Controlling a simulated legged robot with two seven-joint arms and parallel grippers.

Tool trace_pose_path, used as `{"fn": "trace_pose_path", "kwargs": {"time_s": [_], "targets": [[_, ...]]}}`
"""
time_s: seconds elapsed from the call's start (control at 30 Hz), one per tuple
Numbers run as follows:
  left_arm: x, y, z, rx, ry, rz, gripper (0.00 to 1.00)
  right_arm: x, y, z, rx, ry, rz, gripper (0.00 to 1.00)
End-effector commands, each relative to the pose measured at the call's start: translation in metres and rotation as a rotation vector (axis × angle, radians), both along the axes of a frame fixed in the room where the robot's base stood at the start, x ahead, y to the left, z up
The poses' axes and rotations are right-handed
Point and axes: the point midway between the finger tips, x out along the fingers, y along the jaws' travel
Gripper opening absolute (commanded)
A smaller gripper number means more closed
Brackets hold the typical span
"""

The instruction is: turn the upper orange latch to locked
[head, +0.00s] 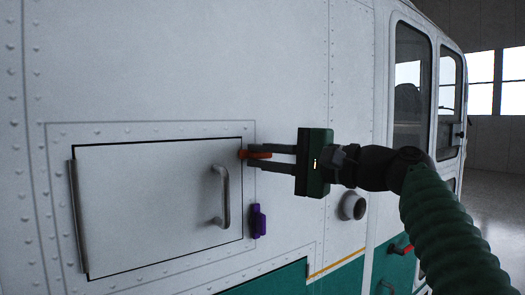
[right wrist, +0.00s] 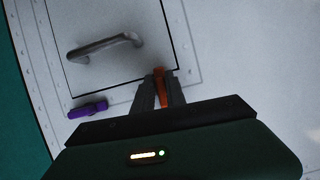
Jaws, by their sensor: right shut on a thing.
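The upper orange latch (head: 256,155) sits at the upper right edge of a closed white hatch (head: 150,205) on the helicopter's side. My right gripper (head: 262,157) reaches in from the right, with its two fingers shut on the orange latch. In the right wrist view, the orange latch (right wrist: 161,88) shows between the fingertips (right wrist: 158,88), by the hatch corner. The fingers hide part of the latch. My left gripper is in neither view.
A purple latch (head: 257,221) sits below, at the hatch's right edge. A grey bar handle (head: 223,195) stands out from the hatch. A round grey fitting (head: 353,206) protrudes below my right gripper.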

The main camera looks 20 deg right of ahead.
Motion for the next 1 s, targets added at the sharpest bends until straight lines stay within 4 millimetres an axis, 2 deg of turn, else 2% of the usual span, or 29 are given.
{"fn": "trace_pose_path", "kwargs": {"time_s": [0.67, 0.7, 0.8, 0.83, 1.0], "targets": [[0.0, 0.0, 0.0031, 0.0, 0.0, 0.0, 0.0, 0.0021, -0.0003, -0.0071, -0.066, -0.011, 0.003, 0.0], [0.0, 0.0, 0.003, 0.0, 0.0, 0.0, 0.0, 0.0021, -0.0003, -0.0071, -0.067, -0.01, 0.003, 0.19], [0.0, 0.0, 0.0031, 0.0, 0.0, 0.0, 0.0, 0.0019, -0.0001, -0.0064, -0.066, -0.011, 0.002, 0.32], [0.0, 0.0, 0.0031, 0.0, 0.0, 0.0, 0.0, 0.0018, -0.0001, -0.006, -0.065, -0.012, 0.002, 0.35], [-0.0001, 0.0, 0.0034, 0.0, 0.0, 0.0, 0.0, 0.0007, -0.0001, -0.0037, -0.064, -0.016, 0.001, 0.35]]}}
